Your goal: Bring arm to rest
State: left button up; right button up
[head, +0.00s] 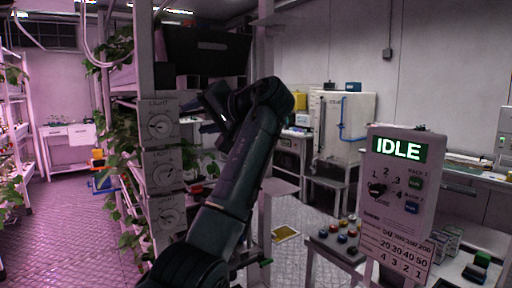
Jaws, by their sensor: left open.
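My left arm (240,165) rises from the bottom of the head view, a little left of the middle. It bends at the top, and its wrist turns back to the left. My left gripper (210,110) is open and raised, to the right of the dial boxes on the rack post. The wrist partly hides the gripper, and I see nothing held in it. My right gripper is not in view.
Dial boxes (163,167) are stacked on the post of a plant rack, close left of my arm. A white cabinet (340,130) stands behind. Purple-lit floor (68,230) is open at left.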

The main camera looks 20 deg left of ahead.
pick_arm(q)
jog(key=w+f+m+t+h, duration=0.2)
jog(key=w+f, duration=0.1)
jog(key=f, duration=0.7)
jog(key=w+f+m+t+h, duration=0.1)
jog(key=w+f+m, duration=0.1)
jog(key=f, duration=0.8)
jog(key=s+d+f+m+t+h, duration=0.1)
jog(key=s+d+f+m+h, duration=0.15)
jog(key=f, duration=0.95)
jog(key=s+d+f+m+t+h, duration=0.1)
jog(key=s+f+h, duration=0.2)
jog(key=f, duration=0.8)
jog(key=s+d+f+h, duration=0.3)
jog(key=s+f, duration=0.4)
jog(key=s, duration=0.1)
jog(key=s+d+f+h, duration=0.3)
jog(key=s+f, duration=0.4)
jog(key=s+d+f+n+h, duration=0.1)
jog(key=s+d, duration=0.1)
jog(key=s, duration=0.6)
jog(key=s+d+n+h, duration=0.1)
jog(key=s+d+h, duration=0.1)
jog(key=s, duration=0.5)
jog(key=shift+s+f, duration=0.35)
jog(key=shift+s, duration=0.05)
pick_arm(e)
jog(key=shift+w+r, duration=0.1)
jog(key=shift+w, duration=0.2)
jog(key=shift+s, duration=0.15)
